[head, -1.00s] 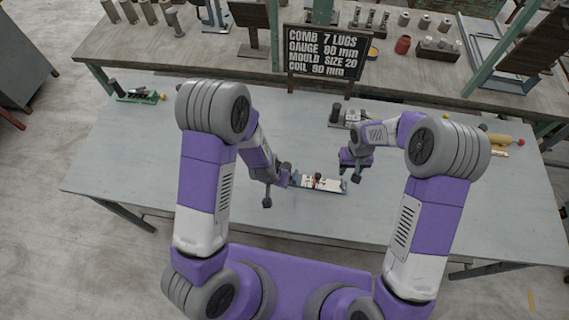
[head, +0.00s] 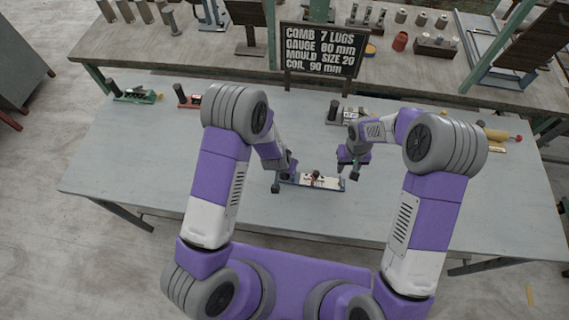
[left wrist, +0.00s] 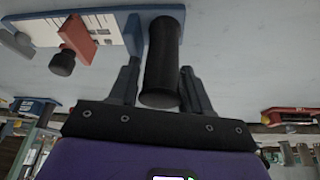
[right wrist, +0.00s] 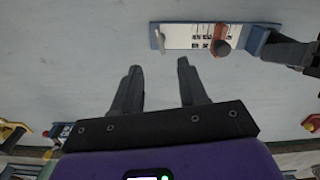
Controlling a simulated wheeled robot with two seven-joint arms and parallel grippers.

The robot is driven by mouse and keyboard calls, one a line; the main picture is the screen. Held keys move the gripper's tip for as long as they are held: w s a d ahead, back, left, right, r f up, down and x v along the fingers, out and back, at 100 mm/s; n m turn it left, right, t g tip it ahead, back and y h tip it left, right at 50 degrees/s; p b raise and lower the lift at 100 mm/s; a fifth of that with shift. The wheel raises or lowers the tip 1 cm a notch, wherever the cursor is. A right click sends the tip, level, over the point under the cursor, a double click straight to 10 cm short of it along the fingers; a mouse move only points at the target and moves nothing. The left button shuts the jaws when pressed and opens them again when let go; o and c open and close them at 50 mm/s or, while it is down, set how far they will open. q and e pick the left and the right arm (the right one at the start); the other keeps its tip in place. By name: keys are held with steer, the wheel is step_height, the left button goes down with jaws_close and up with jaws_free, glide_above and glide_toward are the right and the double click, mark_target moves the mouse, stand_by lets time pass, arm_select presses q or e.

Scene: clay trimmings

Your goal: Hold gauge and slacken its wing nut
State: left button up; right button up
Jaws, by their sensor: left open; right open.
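The gauge (head: 330,186) lies on the near table with a blue base, a white scale plate, a red slider (left wrist: 78,38) and a dark knob on the slider (left wrist: 62,63), probably the wing nut. A black cylindrical handle (left wrist: 164,50) stands at its left end. My left gripper (head: 283,186) is open, with the handle between its fingers in the left wrist view; I cannot tell whether they touch it. My right gripper (head: 349,172) is open and empty, beside the gauge's right end. The right wrist view shows the scale plate (right wrist: 186,36) and slider (right wrist: 221,38) beyond its fingertips.
Similar devices stand along the table's back: a green one (head: 135,96), a red one (head: 186,100), a grey one (head: 345,116) and a yellow one (head: 495,136). A sign (head: 322,50) reads "GAUGE 80 mm" among other lines. The table (head: 150,165) is clear at left.

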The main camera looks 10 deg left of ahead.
mark_target(341, 179)
arm_select(q)
steer(key=shift+c, duration=0.5)
jaws_close()
arm_select(e)
steer(key=shift+c, duration=0.7)
steer(key=shift+n, duration=0.6)
steer(key=f, duration=1)
steer(key=shift+w+a, duration=0.1)
steer(key=shift+w, duration=0.25)
steer(key=shift+r, duration=0.1)
jaws_close()
